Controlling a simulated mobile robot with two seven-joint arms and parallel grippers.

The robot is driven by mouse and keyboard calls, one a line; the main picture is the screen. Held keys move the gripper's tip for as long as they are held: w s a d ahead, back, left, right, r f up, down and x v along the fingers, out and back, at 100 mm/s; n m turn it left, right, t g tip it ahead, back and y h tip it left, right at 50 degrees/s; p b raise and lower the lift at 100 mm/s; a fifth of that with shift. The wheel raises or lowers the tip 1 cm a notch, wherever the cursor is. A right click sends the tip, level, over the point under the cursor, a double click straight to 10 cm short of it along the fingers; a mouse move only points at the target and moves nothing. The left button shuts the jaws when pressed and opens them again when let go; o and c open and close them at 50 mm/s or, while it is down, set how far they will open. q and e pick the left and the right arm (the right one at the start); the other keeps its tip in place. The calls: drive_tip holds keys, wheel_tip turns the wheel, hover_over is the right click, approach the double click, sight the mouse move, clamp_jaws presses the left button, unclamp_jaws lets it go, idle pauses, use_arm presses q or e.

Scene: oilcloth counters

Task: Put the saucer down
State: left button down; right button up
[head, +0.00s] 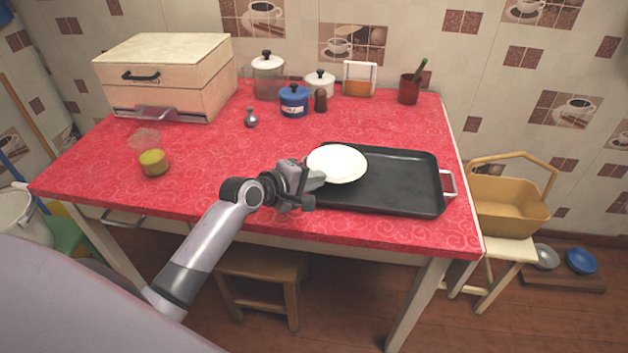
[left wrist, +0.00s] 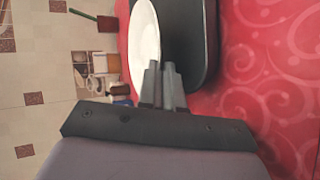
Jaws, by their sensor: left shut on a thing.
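A white saucer (head: 337,163) is at the left end of a black tray (head: 400,182) on the red counter. My left gripper (head: 314,178) is shut on the saucer's near left rim. In the left wrist view the saucer (left wrist: 145,42) is between the fingertips (left wrist: 160,75), with the dark tray (left wrist: 192,45) just beside it. The saucer looks roughly level and overlaps the tray's left part. I cannot tell whether it touches the tray. My right gripper is not in view.
The tray's right part is bare.

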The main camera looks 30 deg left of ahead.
use_arm(q)
drive_tip(key=shift+f, duration=0.2)
drive_tip(key=c, duration=1.6)
unclamp_jaws()
drive_tip(key=shift+f, duration=0.1)
drive_tip(key=shift+r, duration=0.25)
drive_tip(key=shift+s+r, duration=0.15)
drive_tip(key=shift+s, duration=0.05)
drive_tip(key=p+v, duration=0.1)
drive_tip(key=v, duration=1)
drive_tip(key=shift+s+a+r+p, duration=0.1)
drive_tip(key=shift+s+r+p, duration=0.05)
drive_tip(key=shift+s+p, duration=0.15)
